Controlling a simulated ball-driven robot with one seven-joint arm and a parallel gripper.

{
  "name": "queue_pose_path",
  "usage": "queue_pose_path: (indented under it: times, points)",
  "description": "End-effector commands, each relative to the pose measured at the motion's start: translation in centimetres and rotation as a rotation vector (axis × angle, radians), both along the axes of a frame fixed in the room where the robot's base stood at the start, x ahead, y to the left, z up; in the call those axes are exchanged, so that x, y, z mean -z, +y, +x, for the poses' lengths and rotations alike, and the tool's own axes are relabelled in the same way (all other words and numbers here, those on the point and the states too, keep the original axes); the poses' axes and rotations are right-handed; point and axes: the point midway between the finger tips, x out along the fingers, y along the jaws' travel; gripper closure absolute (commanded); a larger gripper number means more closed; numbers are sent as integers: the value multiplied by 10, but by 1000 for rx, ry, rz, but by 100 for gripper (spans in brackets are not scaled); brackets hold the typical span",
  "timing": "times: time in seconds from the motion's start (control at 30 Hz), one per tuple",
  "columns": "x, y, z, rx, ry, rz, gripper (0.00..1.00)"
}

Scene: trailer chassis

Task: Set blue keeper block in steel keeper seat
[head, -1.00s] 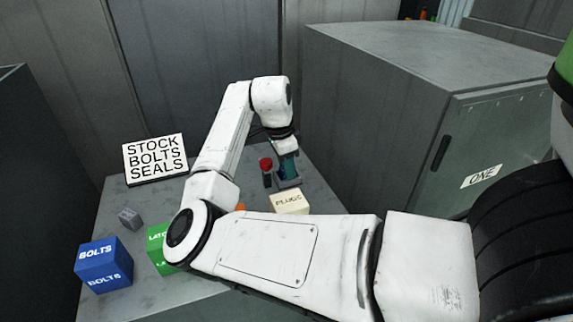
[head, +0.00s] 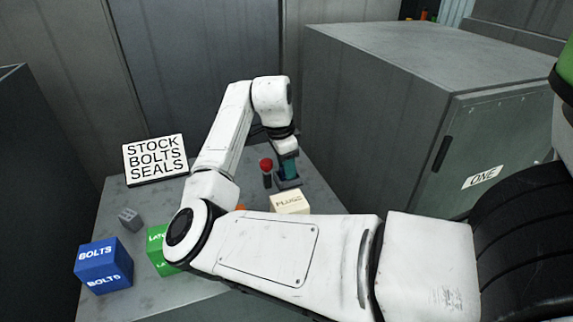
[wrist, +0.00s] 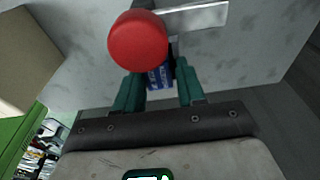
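My gripper (wrist: 160,82) points down over the far right part of the bench, and its teal fingers also show in the head view (head: 290,167). In the wrist view the blue keeper block (wrist: 159,77) sits between the fingertips, which look closed on its sides. The block's far part is hidden behind a red knob. The grey steel keeper seat (head: 288,184) is directly under the fingers in the head view. Whether the block touches the seat floor cannot be seen. The red knob (head: 266,164) stands on a dark post just left of the seat, and is large in the wrist view (wrist: 138,40).
A cream PLUGS box (head: 289,201) stands just in front of the seat. A blue BOLTS box (head: 103,265), a green box (head: 158,246) and a small grey block (head: 129,218) are at the left. A sign (head: 155,159) stands behind. A grey cabinet (head: 400,100) rises at right.

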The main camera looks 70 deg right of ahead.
Motion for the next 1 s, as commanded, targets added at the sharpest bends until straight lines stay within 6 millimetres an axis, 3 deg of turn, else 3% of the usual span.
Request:
queue_pose_path:
  times: [0.07, 0.3, 0.53, 0.7, 1.0]
  points:
    - [-6, 4, -2, 4, 8, 17, 43]
    - [-62, 8, 5, 6, 5, 9, 43]
    - [-103, 11, 9, 6, 6, 7, 43]
    - [-117, 13, 11, 5, 6, 7, 43]
    - [-121, 13, 11, 5, 6, 6, 43]
